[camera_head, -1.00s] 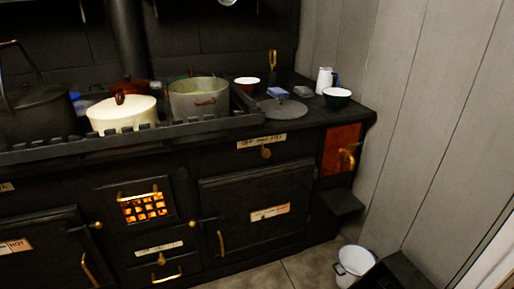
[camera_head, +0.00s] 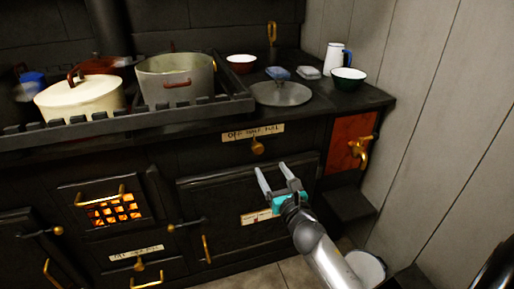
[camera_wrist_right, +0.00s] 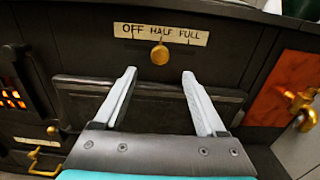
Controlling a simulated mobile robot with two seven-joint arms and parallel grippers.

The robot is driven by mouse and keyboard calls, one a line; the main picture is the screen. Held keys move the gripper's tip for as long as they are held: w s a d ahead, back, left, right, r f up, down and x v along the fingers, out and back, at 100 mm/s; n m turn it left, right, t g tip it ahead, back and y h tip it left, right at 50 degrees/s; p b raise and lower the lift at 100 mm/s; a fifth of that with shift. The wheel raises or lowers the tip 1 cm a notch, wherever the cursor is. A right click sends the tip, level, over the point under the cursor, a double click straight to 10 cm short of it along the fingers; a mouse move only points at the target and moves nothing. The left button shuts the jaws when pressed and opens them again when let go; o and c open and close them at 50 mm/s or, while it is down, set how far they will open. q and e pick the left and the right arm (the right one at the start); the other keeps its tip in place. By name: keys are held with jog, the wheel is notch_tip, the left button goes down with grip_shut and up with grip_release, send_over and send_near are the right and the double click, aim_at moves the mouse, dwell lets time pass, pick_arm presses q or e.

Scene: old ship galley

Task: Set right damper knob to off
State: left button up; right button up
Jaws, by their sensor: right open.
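The right damper knob (camera_head: 257,147) is a small round brass knob on the black stove front. It sits just below a pale label (camera_head: 253,132) that reads OFF, HALF, FULL. In the right wrist view the knob (camera_wrist_right: 159,54) is under the word HALF. My right gripper (camera_head: 271,168) is open and empty, in front of the oven door and a little below the knob in the head view. In the right wrist view the knob appears between and just beyond the fingertips (camera_wrist_right: 159,73), with no contact visible. My left gripper is not in view.
A similar brass knob (camera_head: 139,265) sits under another label at lower left. The oven door (camera_head: 225,215) is below the right knob. A brass tap (camera_head: 361,150) on a copper panel is to the right. Pots stand on the stovetop; a grey plank wall (camera_head: 430,120) bounds the right.

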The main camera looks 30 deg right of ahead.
aim_at(259, 150)
jog(key=b+x, duration=0.3)
jog(key=x, duration=0.8)
jog(key=shift+w+f+b, duration=0.1)
jog(key=shift+w+b, duration=0.1)
jog(key=shift+b, duration=0.1)
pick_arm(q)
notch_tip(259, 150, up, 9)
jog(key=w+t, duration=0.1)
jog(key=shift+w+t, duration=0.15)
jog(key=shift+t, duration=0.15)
pick_arm(e)
jog(key=shift+w+d, duration=0.15)
jog(key=shift+w, duration=0.55)
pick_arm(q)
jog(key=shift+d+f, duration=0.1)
pick_arm(e)
grip_shut()
